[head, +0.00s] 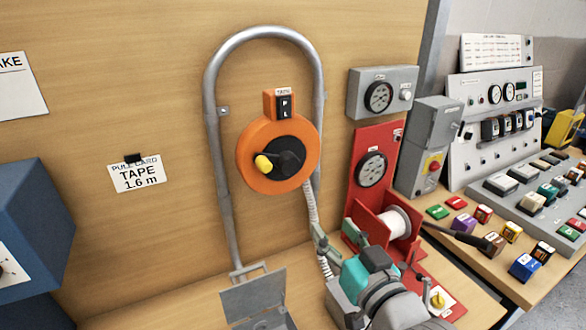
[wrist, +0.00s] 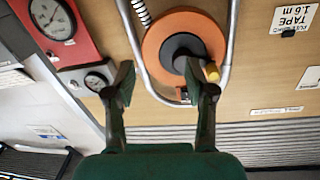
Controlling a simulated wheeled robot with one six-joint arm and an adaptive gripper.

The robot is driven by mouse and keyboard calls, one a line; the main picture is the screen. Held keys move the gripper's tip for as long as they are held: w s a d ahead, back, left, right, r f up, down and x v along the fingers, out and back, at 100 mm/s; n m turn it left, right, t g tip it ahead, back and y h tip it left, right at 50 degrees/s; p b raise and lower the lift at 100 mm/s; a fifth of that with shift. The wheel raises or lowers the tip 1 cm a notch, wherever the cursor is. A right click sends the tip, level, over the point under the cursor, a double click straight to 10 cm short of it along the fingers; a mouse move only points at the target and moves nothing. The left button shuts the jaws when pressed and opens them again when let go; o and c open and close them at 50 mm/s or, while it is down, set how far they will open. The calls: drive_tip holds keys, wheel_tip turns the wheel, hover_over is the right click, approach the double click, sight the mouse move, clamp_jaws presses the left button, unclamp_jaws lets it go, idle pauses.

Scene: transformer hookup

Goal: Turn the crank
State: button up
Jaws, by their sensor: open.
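An orange tape reel (head: 250,178) is mounted on the wooden panel, with a black hub and crank (head: 288,157). The crank's yellow knob (head: 263,163) points left in the head view. In the head view, my gripper (head: 337,240) is below and right of the reel, apart from the crank. Part of the hub is hidden by a finger in the wrist view.
A grey pipe loop (head: 212,130) surrounds the reel. A red stand (head: 370,137) with a white spool (head: 396,222) and dark-handled lever (head: 455,235) stands close right of my gripper. A blue box (head: 35,215) is at left. Button-covered panels fill the right.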

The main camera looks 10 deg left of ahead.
drive_tip(key=n+y, duration=0.1)
drive_tip(key=n, duration=0.1)
approach(291, 166)
drive_tip(key=shift+g, duration=0.3)
drive_tip(key=x, duration=0.9)
drive_tip(key=shift+w+r, duration=0.15)
drive_tip(key=shift+r, duration=0.15)
clamp_jaws()
